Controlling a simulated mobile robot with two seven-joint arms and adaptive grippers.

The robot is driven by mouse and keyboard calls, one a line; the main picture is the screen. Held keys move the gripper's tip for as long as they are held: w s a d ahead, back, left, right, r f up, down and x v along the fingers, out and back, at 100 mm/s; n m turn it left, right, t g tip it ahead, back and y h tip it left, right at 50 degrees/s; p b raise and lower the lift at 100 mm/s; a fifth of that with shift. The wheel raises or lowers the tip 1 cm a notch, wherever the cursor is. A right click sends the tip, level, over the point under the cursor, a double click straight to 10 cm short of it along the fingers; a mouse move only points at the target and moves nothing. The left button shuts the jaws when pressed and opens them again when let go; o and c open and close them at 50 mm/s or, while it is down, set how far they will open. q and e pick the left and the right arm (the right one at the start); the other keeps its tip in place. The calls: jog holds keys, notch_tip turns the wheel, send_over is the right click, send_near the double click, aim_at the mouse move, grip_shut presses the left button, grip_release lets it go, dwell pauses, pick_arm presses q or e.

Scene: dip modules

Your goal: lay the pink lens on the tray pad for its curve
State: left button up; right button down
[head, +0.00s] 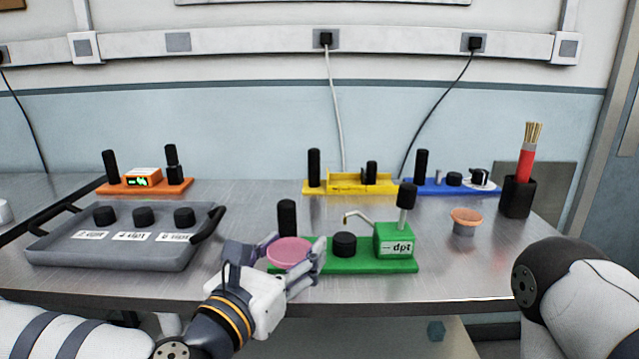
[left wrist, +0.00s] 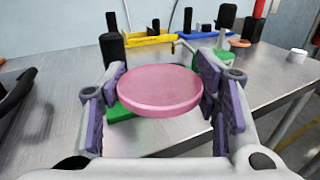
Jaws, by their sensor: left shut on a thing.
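The pink lens (head: 290,252) is a round disc held in my left gripper (head: 290,262), in front of the left end of the green module. In the left wrist view the lens (left wrist: 160,91) lies level between the two purple-padded fingers (left wrist: 160,98). The grey tray (head: 120,256) stands to the left, with three round black pads in a row: left pad (head: 104,215), middle pad (head: 143,216) and right pad (head: 184,217). Each has a white label in front, too small to read surely. The green module (head: 375,266) carries a "dpt" box. My right gripper is out of view.
An orange module (head: 140,187), a yellow module (head: 350,188) and a blue module (head: 450,188) stand along the back. An orange-topped cup-like piece (head: 466,220) and a black holder (head: 516,197) with a red brush-like object are at the right. Table between tray and yellow module is clear.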

pick_arm(q)
jog(key=s+a+f+n+t+y, duration=0.1)
jog(key=s+a+f+n+y, duration=0.3)
jog(key=a, duration=0.3)
jog(key=s+a+f+n+t+y, duration=0.1)
jog(key=s+a+f+y, duration=0.25)
jog(key=a+f, duration=0.3)
jog(key=w+d+r+m+h, duration=0.1)
jog(key=w+d+r+h, duration=0.1)
jog(key=d+r, duration=0.1)
jog(key=w+d+r+m+g+h, duration=0.1)
jog(key=w+d+r+h, duration=0.1)
jog(key=d+r, duration=0.1)
jog(key=w+d+r+m+h, duration=0.2)
jog(key=w+d, duration=0.1)
jog(key=d, duration=0.2)
jog(key=shift+r, duration=0.4)
jog(key=d+r+m+g+h, duration=0.3)
jog(key=d+r+h, duration=0.2)
jog(key=d+r, duration=0.4)
jog(key=shift+d+r+m, duration=0.15)
jog(key=shift+d+m, duration=0.15)
jog(key=shift+d, duration=0.1)
